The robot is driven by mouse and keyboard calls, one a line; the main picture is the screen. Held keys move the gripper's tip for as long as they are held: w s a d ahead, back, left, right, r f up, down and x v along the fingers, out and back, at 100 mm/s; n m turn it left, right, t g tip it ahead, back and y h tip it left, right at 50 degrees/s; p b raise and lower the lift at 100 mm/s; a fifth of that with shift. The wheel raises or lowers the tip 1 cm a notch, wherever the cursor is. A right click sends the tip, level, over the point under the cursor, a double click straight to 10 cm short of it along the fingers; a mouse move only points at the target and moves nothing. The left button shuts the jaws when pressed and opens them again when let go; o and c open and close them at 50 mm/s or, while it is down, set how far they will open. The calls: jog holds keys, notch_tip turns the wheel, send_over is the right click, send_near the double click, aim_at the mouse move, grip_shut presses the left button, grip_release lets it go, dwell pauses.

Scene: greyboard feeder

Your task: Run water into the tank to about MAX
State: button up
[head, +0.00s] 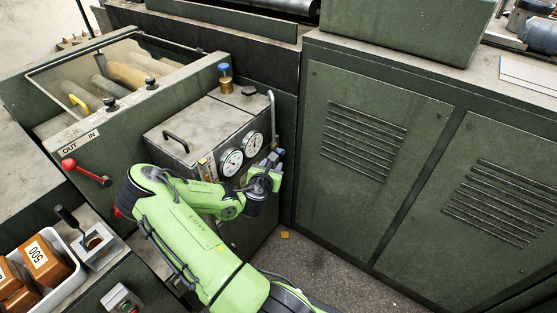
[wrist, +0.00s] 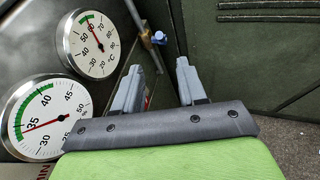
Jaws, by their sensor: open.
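The tank (head: 182,122) is a grey metal box with a lidded top and two round dials on its front. A pale upright strip, perhaps a level gauge (head: 208,166), stands left of the dials; its level cannot be read. Part of a red label (wrist: 44,173) shows at the lower left of the wrist view. A pipe with a blue-handled tap (wrist: 158,38) runs down the tank's right side. My gripper (head: 273,160) is open and empty by the right dial. In the wrist view its fingers (wrist: 157,75) point toward the tap, which appears beyond them, apparently untouched.
The dials (head: 232,163) sit close left of my gripper. Green louvred cabinets (head: 365,150) stand at the right. A red lever (head: 86,173) juts out at the left. The floor below is mostly clear.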

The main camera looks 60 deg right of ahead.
aim_at(280, 151)
jog(key=b+x, duration=0.2)
jog(key=x, duration=1.2)
jog(key=shift+d+f+b, duration=0.1)
jog(key=shift+d+b, duration=0.2)
grip_shut()
